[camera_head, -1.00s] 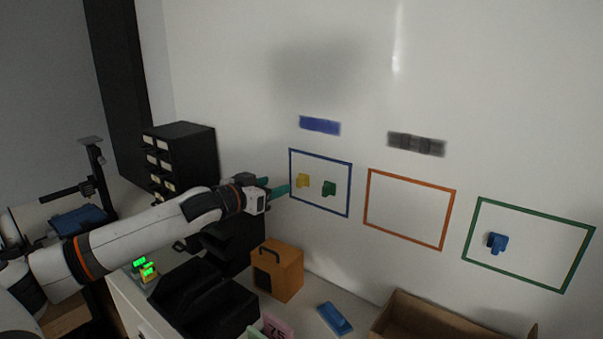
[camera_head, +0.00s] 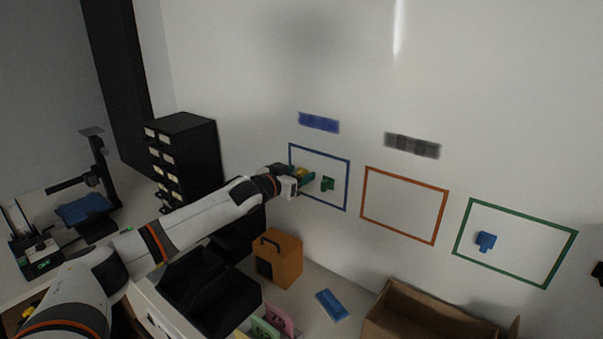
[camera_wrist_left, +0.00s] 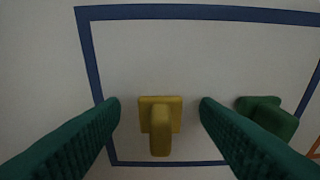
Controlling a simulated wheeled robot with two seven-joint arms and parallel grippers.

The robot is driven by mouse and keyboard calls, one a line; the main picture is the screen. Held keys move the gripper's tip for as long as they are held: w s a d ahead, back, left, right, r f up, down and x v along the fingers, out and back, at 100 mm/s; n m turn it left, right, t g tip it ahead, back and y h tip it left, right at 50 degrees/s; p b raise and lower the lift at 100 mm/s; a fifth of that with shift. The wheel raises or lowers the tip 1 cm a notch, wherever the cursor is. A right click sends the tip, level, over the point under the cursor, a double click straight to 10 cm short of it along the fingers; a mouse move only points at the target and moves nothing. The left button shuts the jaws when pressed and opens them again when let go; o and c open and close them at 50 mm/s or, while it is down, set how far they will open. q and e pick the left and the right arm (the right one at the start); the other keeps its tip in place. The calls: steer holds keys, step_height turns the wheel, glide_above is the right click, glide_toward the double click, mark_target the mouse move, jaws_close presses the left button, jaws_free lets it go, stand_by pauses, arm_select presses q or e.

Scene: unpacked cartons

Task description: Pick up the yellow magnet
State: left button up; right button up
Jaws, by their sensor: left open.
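The yellow magnet (camera_wrist_left: 160,128) is on the white wall inside the blue frame (camera_wrist_left: 200,12). In the left wrist view it sits between the two green fingers of my left gripper (camera_wrist_left: 160,112), which is open, with space on each side. In the head view only a little of the yellow magnet (camera_head: 302,171) shows past my left gripper (camera_head: 304,178), which is at the blue frame. A green magnet (camera_head: 328,184) is to the right in the same frame and shows just beyond the right finger in the wrist view (camera_wrist_left: 268,116). My right gripper is not in view.
An orange frame (camera_head: 364,192) on the wall is empty. A green frame (camera_head: 514,213) holds a blue magnet (camera_head: 486,241).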

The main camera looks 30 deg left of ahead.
arm_select(q)
steer(key=c, duration=1)
steer(key=shift+c, duration=0.2)
